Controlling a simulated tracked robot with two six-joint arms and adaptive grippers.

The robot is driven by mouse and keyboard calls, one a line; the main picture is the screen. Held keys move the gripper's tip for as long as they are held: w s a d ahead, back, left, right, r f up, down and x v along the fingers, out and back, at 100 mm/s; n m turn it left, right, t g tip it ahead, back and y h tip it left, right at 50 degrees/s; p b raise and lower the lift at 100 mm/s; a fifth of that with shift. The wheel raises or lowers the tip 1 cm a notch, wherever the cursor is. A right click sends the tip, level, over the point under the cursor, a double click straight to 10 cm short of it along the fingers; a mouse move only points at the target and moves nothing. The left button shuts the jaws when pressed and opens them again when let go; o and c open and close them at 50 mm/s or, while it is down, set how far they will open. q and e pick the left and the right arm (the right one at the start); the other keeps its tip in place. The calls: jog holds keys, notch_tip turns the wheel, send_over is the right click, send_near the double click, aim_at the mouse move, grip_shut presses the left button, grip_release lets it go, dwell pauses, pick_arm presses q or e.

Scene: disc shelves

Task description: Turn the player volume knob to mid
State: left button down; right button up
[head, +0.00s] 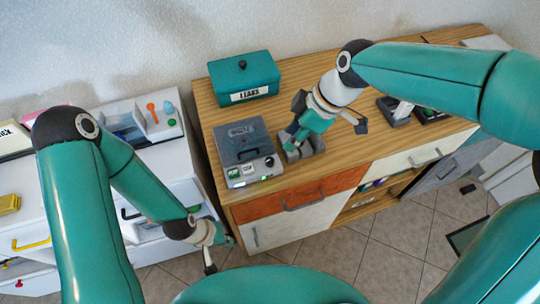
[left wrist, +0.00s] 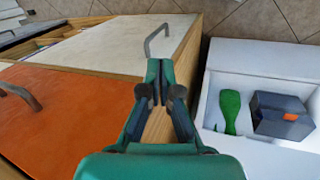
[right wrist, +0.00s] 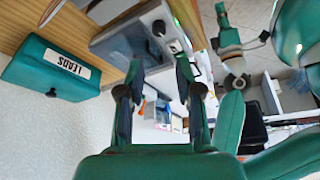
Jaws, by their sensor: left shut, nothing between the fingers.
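The player (head: 243,146) is a grey box with a dark lid on the wooden cabinet top. Its small dark round volume knob (head: 270,162) is at the front right corner; it also shows in the right wrist view (right wrist: 158,28). The knob's pointer is too small to read. My left gripper (head: 231,242) is shut and empty, low in front of the cabinet, by the cream drawer.
A teal LEADS box (head: 243,78) stands behind the player. A white unit (head: 150,150) stands left of the cabinet. The cabinet has an orange drawer (head: 325,186) with a protruding handle.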

aim_at(270, 160)
jog(key=p+x, duration=0.1)
jog(key=x, duration=1.1)
jog(key=shift+d+f+p, duration=0.1)
jog(key=shift+f+p, duration=0.05)
jog(key=shift+p, duration=0.2)
grip_shut()
jog(key=shift+a, duration=0.4)
jog(key=shift+d, duration=0.25)
